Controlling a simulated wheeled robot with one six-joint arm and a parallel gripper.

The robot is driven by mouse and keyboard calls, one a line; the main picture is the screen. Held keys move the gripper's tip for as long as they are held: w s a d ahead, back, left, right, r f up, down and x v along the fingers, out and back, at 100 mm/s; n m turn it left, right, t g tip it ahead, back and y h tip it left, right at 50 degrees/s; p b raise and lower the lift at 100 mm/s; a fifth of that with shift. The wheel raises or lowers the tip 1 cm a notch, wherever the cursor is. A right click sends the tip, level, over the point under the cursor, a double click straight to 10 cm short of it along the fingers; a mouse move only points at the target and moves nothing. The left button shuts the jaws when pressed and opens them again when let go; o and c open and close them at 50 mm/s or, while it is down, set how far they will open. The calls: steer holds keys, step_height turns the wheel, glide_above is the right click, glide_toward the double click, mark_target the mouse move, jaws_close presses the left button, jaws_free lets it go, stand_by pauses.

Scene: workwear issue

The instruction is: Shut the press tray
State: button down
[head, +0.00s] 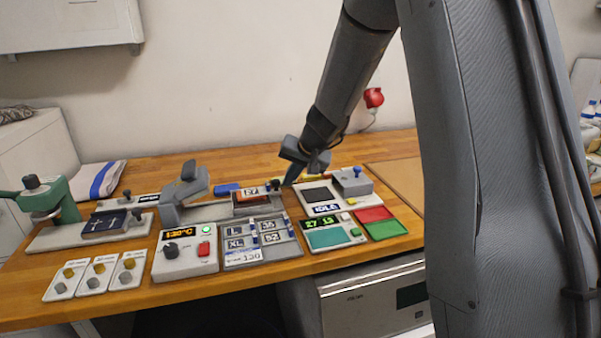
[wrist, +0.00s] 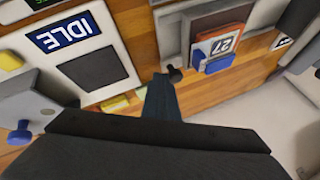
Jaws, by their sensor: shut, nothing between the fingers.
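The press (head: 187,192) is a grey machine on the bench, with a raised arm. Its tray (head: 238,211) stands out to the right of the press, carrying a dark piece and a white tile marked 27 (head: 251,192). A black knob (head: 277,184) is at the tray's right end; it also shows in the wrist view (wrist: 175,74). My gripper (head: 290,181) is shut and empty, pointing down just right of the knob. In the wrist view its fingertips (wrist: 160,84) are close beside the knob; I cannot tell whether they touch.
A panel reading IDLE (head: 325,209) and a grey box with a blue knob (head: 353,182) stand right of my gripper. Number tiles (head: 262,241) and a temperature box (head: 186,250) lie in front. A green press (head: 58,200) stands at the left.

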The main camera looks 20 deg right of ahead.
mark_target(242, 192)
steer(key=shift+w+a, duration=0.15)
steer(key=shift+a, duration=0.15)
steer(key=a+p, duration=0.1)
steer(key=a, duration=1.2)
steer(key=shift+a, duration=0.15)
